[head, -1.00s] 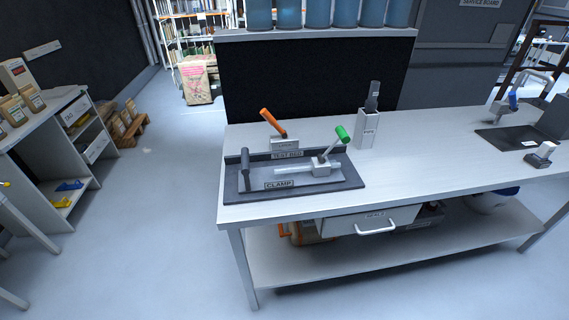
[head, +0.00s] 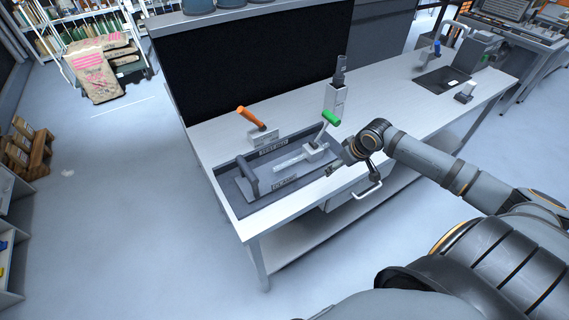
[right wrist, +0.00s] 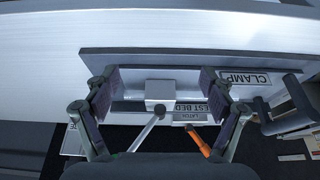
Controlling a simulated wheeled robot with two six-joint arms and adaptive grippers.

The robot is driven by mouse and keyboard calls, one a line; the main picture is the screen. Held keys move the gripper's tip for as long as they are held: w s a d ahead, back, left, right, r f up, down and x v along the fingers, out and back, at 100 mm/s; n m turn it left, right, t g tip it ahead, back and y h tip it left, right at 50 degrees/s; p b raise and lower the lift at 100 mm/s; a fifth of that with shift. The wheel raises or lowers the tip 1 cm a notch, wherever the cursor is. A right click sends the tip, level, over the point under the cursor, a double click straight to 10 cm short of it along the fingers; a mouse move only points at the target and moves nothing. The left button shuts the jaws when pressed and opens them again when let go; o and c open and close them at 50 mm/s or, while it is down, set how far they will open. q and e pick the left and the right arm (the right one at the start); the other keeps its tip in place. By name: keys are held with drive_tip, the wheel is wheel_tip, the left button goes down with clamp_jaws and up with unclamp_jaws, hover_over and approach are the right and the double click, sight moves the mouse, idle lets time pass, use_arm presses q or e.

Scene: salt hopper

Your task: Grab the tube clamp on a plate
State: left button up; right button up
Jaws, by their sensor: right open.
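My right gripper (head: 334,168) is open and empty near the plate's front right corner. In the right wrist view, the open fingers of the right gripper (right wrist: 158,80) frame the block (right wrist: 160,92), with no contact visible. The left gripper is out of view.
An orange-handled latch (head: 262,134) stands behind the plate. A grey holder (head: 335,98) with a dark tool stands farther back.

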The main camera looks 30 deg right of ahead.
sight(314, 148)
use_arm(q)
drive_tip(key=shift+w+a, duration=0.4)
use_arm(e)
drive_tip(key=w, duration=0.7)
drive_tip(key=w+a, duration=0.1)
drive_tip(key=w, duration=0.3)
drive_tip(key=shift+w, duration=0.3)
drive_tip(key=x, duration=0.5)
drive_tip(key=shift+w+f+p, duration=0.1)
drive_tip(key=shift+w+p, duration=0.15)
drive_tip(key=shift+p, duration=0.15)
drive_tip(key=shift+s, duration=0.1)
drive_tip(key=c, duration=0.4)
clamp_jaws()
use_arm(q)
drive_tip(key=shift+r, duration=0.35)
